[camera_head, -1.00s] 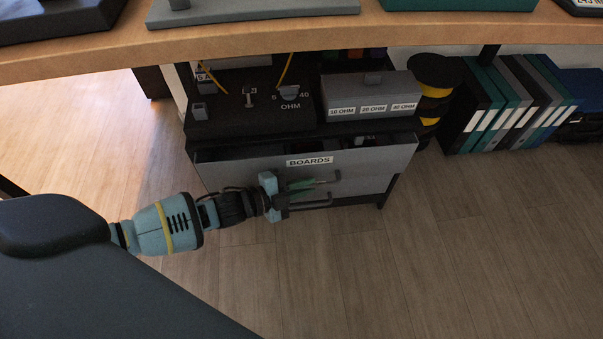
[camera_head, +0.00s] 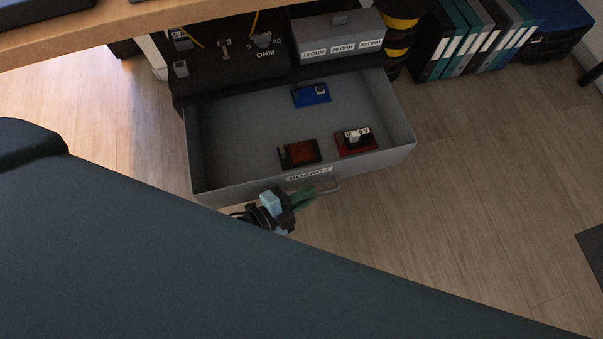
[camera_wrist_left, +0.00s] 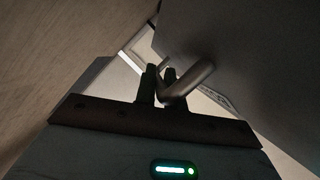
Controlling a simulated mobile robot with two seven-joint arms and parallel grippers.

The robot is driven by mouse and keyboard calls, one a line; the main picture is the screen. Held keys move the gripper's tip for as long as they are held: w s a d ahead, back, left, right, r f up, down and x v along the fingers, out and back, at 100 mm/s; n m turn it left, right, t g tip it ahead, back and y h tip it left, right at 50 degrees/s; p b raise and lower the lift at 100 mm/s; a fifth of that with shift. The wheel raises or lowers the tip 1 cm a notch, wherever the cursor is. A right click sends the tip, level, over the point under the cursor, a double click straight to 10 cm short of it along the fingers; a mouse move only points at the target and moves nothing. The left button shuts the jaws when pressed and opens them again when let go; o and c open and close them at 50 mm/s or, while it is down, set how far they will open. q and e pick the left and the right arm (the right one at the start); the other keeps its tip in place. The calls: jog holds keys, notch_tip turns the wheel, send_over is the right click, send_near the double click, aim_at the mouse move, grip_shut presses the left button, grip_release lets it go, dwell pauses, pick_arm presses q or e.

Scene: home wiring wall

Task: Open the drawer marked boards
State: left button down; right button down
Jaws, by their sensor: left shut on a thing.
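The grey drawer (camera_head: 240,187) with the label BOARDS (camera_head: 309,173) stands pulled far out of its dark cabinet. Inside it lie a blue board (camera_head: 311,95), a dark board with an orange-brown part (camera_head: 298,153) and a red board with a white-topped part (camera_head: 356,140). My left gripper (camera_head: 308,197) is at the drawer's front, shut on the bar handle (camera_head: 329,188). In the left wrist view the handle (camera_wrist_left: 196,80) passes between the dark fingers (camera_wrist_left: 158,85). My dark arm covers the lower left of the head view. My right gripper is not in view.
A grey resistor box (camera_head: 338,38) and a dark ohm panel (camera_head: 230,62) sit above the drawer. Yellow-and-black spools (camera_head: 400,38) and a row of binders (camera_head: 470,40) stand to the right. The wooden floor (camera_head: 480,190) right of the drawer is clear.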

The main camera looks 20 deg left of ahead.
pick_arm(q)
jog(key=shift+s+d, duration=0.15)
jog(key=shift+s, duration=0.05)
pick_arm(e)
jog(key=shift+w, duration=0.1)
pick_arm(q)
jog(key=c, duration=1.5)
grip_release()
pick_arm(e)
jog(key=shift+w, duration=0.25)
